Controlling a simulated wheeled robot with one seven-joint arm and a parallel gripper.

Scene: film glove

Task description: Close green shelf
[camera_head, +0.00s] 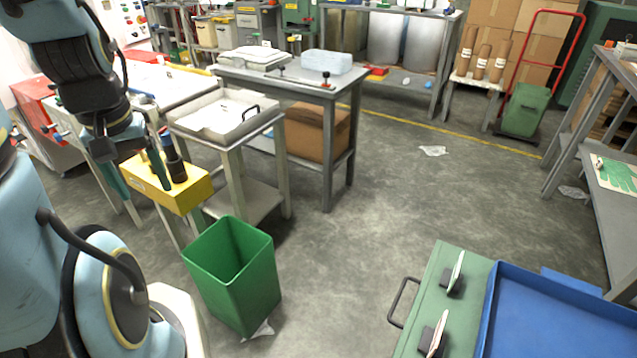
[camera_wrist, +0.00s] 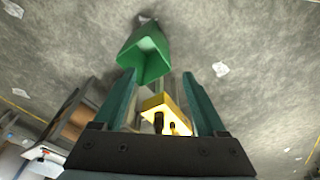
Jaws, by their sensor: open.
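A green cabinet-like unit (camera_head: 436,296) stands at the bottom right of the head view, cut off by the frame edge. A dark bar handle (camera_head: 402,300) sticks out from its left side. I cannot tell from here whether any part of it stands open. My gripper (camera_head: 137,172) hangs at the left of the head view, far from this unit, near a yellow box. In the wrist view my gripper (camera_wrist: 163,90) has its two green fingers spread apart with nothing held between them. The green unit does not show in the wrist view.
A green bin (camera_head: 233,278) stands on the floor between my arm and the green unit. The yellow box (camera_head: 185,190) holds dark upright items. A blue tray (camera_head: 560,325) lies on the unit's right. Grey tables (camera_head: 330,92) stand behind; the middle floor is mostly clear.

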